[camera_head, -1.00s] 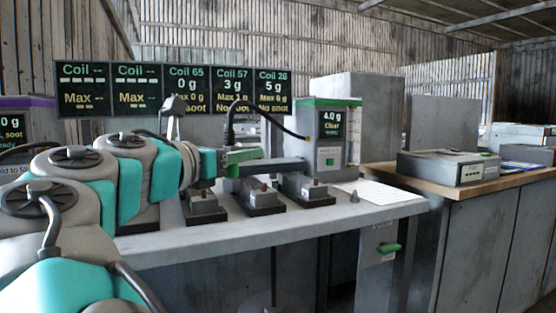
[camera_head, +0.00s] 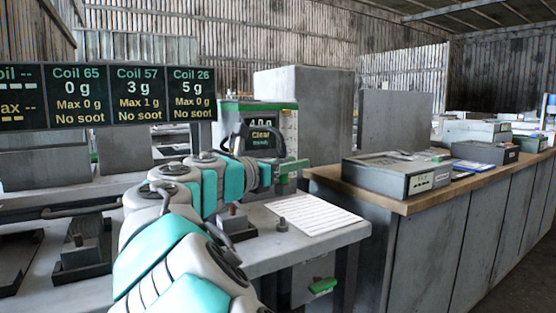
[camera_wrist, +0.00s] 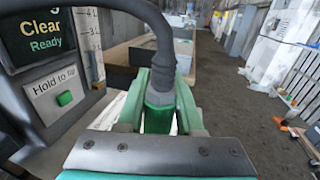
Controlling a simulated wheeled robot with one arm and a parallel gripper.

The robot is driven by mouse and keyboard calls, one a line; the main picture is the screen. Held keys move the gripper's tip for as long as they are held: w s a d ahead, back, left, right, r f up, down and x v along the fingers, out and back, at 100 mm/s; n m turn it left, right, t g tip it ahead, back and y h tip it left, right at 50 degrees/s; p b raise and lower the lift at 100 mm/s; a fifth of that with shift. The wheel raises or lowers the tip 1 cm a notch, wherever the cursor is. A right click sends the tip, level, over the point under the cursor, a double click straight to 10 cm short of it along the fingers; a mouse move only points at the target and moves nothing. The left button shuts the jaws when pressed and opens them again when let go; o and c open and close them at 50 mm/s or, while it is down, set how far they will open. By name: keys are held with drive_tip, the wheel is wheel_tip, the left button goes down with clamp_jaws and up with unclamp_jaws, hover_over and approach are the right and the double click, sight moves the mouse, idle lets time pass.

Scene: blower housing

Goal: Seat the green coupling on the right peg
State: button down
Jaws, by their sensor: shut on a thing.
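My gripper (camera_wrist: 160,110) is shut on the green coupling (camera_wrist: 158,118), which sits between its green fingers in the wrist view. A thick black hose (camera_wrist: 163,50) rises from the coupling and bends away to the upper left. In the head view my gripper (camera_head: 290,168) is in front of the grey and green machine, above the bench; the coupling is hard to make out there. A small grey cone-shaped stud (camera_head: 282,225) stands on the bench below and apart from the gripper. I cannot tell whether it is the right peg; no other peg is clear.
The machine (camera_wrist: 58,105) with a "Clear Ready" screen and a green button stands close on the left. A white sheet (camera_head: 312,214) lies on the bench. Dark blocks (camera_head: 82,250) stand farther left. A wooden-topped counter (camera_head: 400,203) with a grey box (camera_head: 397,175) is at right.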

wheel_tip(320, 180, down, 4)
drive_tip(key=b, duration=0.4)
drive_tip(key=shift+d+f, duration=0.1)
drive_tip(key=shift+f, duration=0.15)
drive_tip(key=shift+f, duration=1.35)
drive_tip(key=shift+c, duration=2.4)
unclamp_jaws()
drive_tip(key=v, duration=0.7)
drive_tip(key=shift+s+a, duration=0.25)
drive_tip(key=shift+a, duration=0.05)
